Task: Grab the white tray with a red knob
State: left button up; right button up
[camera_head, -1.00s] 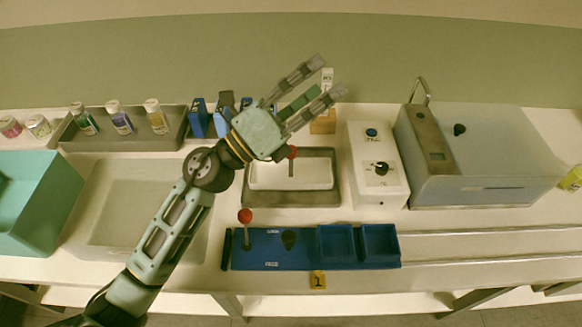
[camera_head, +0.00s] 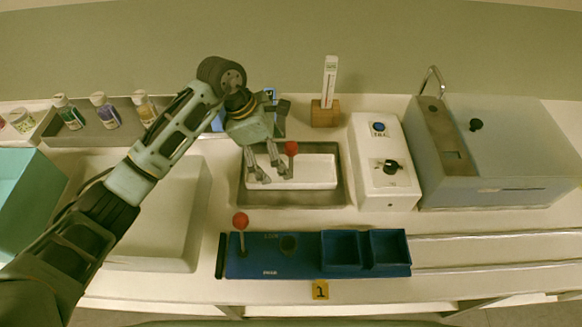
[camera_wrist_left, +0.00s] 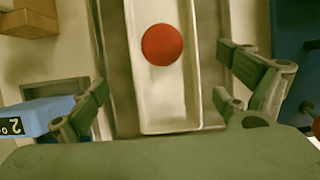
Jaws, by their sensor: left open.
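The white tray (camera_head: 318,172) sits inside a grey metal basin (camera_head: 300,200) at the middle of the counter. Its red knob (camera_head: 291,148) stands up near the tray's middle. My left gripper (camera_head: 270,178) points down over the left part of the tray, open and empty. In the left wrist view the red knob (camera_wrist_left: 162,45) lies ahead, between the lines of the two open fingers (camera_wrist_left: 160,105), and the white tray (camera_wrist_left: 165,100) runs below it. Whether the fingertips touch the tray cannot be told. My right gripper is not in view.
A blue station (camera_head: 300,262) with another red-knobbed lever (camera_head: 240,221) lies in front of the basin. A white control box (camera_head: 385,165) stands close on the right. A thermometer in a wooden block (camera_head: 325,115) stands behind. Bottles in a rack (camera_head: 105,135) are at the left.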

aim_at(287, 164)
pick_arm(q)
jog(key=d+f, duration=0.1)
jog(key=d+f+p, duration=0.1)
jog(key=f, duration=0.1)
jog(key=shift+s+d, duration=0.25)
jog(key=shift+s, duration=0.15)
jog(key=shift+d+f, duration=0.2)
jog(key=shift+f, duration=0.35)
jog(key=shift+c, duration=0.6)
jog(key=shift+w, duration=0.1)
jog(key=c, duration=1.3)
